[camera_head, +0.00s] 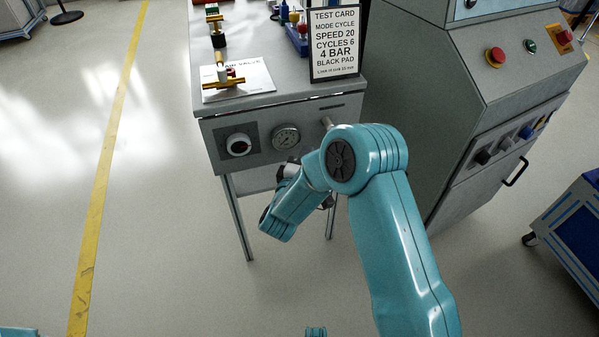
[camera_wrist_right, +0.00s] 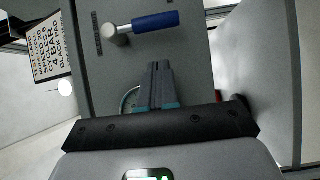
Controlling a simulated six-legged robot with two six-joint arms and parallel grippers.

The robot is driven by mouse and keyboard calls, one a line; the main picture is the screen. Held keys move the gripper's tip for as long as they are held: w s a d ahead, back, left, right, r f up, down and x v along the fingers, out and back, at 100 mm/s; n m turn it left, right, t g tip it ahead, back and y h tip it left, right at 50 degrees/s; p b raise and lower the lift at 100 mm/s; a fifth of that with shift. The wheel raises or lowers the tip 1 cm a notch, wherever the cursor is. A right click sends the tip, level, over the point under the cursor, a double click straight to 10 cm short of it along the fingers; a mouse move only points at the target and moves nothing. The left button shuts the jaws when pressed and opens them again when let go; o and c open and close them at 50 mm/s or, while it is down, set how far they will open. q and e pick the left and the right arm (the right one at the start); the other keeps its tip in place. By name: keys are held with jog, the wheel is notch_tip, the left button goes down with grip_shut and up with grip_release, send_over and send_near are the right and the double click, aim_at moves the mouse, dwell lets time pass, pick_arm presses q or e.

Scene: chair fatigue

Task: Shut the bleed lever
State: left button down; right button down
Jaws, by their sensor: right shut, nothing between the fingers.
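A lever with a blue grip (camera_wrist_right: 155,22) and a round silver hub (camera_wrist_right: 116,34) is on the grey front panel. It lies roughly level across the upper part of the right wrist view. In the head view only a silver end (camera_head: 327,123) shows beside my arm, which hides the rest. My right gripper (camera_wrist_right: 160,84) is shut and empty. Its fingertips are just below the blue grip in the wrist view, apart from it. My right arm largely hides this gripper in the head view. My left gripper is not in view.
A pressure gauge (camera_head: 286,137) and a dark-and-white knob (camera_head: 239,145) are on the same panel. A yellow-handled valve (camera_head: 223,82) and a test card (camera_head: 334,43) stand on the bench top. A grey console (camera_head: 440,110) stands close on the right.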

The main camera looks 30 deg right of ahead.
jog(key=shift+s+d, duration=0.2)
jog(key=shift+d, duration=1.6)
jog(key=shift+b, duration=0.3)
jog(key=shift+d+f, duration=0.1)
